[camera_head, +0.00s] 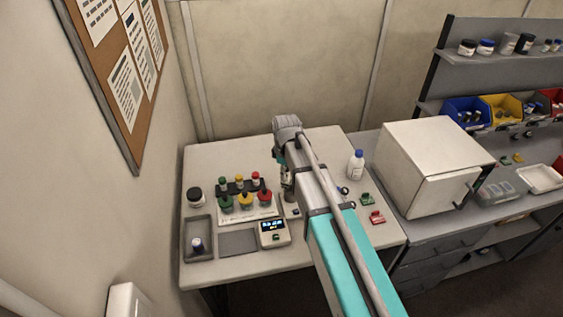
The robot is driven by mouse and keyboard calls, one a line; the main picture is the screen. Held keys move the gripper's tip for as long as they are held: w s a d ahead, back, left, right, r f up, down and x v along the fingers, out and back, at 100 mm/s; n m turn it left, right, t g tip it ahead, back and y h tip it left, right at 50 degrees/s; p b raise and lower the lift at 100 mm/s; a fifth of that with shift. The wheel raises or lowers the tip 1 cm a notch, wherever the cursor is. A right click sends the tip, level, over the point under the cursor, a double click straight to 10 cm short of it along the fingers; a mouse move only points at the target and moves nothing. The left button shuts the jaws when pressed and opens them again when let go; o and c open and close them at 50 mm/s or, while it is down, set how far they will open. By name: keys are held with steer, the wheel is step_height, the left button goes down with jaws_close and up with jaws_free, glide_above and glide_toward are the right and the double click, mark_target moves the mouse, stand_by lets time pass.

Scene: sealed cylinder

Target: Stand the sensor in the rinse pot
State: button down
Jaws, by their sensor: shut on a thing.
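My gripper (288,192) points down over the white table, just right of the coloured bottles. It is shut on what seems to be the sensor, which is small and mostly hidden by the gripper and arm. I cannot make out its tip or whether it touches anything. A meter with a lit display (273,232) stands in front of the gripper. I cannot tell for sure which vessel is the rinse pot.
Green, yellow and red topped bottles (245,200) stand in rows left of the gripper. A black-lidded jar (195,196) is farther left. A blue-capped bottle (356,163), green and red clips (377,217) and a white cabinet (430,165) are to the right. The back table corner is clear.

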steer(key=s, duration=0.1)
steer(key=s+r, duration=0.1)
steer(key=s+d+p, duration=0.1)
steer(key=shift+s+r, duration=0.25)
stand_by(0.5)
steer(key=s+d+r+p, duration=0.2)
steer(key=s+d, duration=0.2)
steer(key=s, duration=0.3)
steer(key=shift+s+d+r+p, duration=0.15)
steer(key=shift+d+r+p, duration=0.15)
steer(key=shift+d, duration=0.1)
steer(key=shift+f, duration=0.1)
steer(key=w+a+f+b, duration=0.3)
steer(key=w+f+b, duration=0.6)
steer(key=w, duration=0.4)
steer(key=shift+s+a, duration=0.1)
